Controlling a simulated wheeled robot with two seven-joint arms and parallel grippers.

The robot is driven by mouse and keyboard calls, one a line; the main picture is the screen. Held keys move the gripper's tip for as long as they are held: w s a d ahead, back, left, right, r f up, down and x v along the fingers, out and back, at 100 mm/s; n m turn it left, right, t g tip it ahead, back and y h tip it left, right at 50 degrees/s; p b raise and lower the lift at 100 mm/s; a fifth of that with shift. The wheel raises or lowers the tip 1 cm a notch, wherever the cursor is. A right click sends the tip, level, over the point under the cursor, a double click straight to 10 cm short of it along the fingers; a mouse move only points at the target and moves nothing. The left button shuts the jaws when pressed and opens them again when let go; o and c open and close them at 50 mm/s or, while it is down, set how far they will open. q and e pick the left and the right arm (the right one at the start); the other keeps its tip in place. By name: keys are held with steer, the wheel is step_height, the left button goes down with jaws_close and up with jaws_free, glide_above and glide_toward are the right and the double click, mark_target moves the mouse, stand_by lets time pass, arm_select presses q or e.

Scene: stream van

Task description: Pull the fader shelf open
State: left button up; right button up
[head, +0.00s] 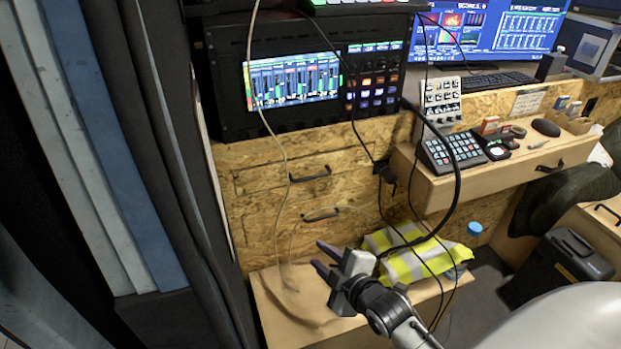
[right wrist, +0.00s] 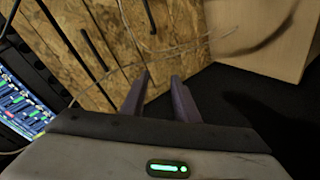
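Two chipboard drawer fronts sit one above the other below the rack. The upper has a black bar handle (head: 310,174) and the lower has another black handle (head: 320,216); both look closed. I cannot tell which is the fader shelf. My right gripper (head: 320,256) is open and empty, below and apart from the lower handle. In the right wrist view its fingers (right wrist: 161,80) are spread with nothing between them, and black handles (right wrist: 95,48) show beyond on the chipboard. My left gripper is not in view.
A rack unit with a fader screen (head: 292,82) stands above the drawers. Loose cables hang across the fronts. A yellow vest (head: 405,266) lies on a pale wooden box (head: 290,318) below. A wooden shelf (head: 440,189) with a keypad juts out at right. A dark curtain hangs left.

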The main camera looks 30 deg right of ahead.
mark_target(317, 177)
steer(key=w+d+r+n+t+h, duration=0.2)
steer(key=w+d+r+n, duration=0.2)
steer(key=w+d+r, duration=0.4)
steer(key=shift+n+h, duration=0.3)
steer(key=x, duration=0.5)
steer(key=b+x, duration=0.1)
steer(key=x, duration=0.2)
steer(key=shift+w+d+r, duration=0.1)
steer(key=shift+d+r, duration=0.1)
steer(key=shift+r, duration=0.15)
steer(key=shift+w+d+f, duration=0.1)
steer(key=shift+w+d, duration=0.05)
steer(key=shift+w, duration=0.45)
jaws_close()
